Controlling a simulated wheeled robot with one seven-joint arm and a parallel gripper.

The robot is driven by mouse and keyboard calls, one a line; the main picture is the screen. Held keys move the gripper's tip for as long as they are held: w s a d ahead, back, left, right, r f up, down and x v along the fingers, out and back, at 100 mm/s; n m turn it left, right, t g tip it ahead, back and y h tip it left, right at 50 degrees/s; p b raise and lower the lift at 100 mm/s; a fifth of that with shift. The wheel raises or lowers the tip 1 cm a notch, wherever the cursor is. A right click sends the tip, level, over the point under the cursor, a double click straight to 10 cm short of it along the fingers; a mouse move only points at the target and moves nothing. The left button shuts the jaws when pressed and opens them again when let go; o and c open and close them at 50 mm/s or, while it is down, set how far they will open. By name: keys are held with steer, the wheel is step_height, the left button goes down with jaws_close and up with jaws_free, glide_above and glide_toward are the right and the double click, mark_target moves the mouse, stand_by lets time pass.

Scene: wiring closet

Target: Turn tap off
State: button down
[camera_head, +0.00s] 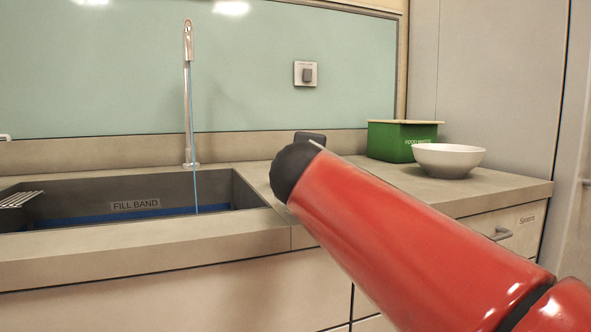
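The tap (188,95) is a tall, slim metal spout standing behind the sink. A thin blue stream of water (195,150) runs from its mouth down into the sink (95,185). A blue band or water line shows low in the sink, below a label reading "FILL BAND" (135,205). I cannot make out a separate handle on the tap. My red arm reaches in from the lower right and ends in a dark rounded part right of the sink. A small dark block shows behind that end; my gripper's fingers are hidden or not clear.
A square wall plate with a dark knob (306,74) is on the pale green backsplash; its small label is unreadable. A green box (396,142) and a white bowl (448,160) stand on the right counter (500,185). A wire rack (18,199) is at the sink's left.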

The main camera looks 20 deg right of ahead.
steer(key=shift+d, duration=0.55)
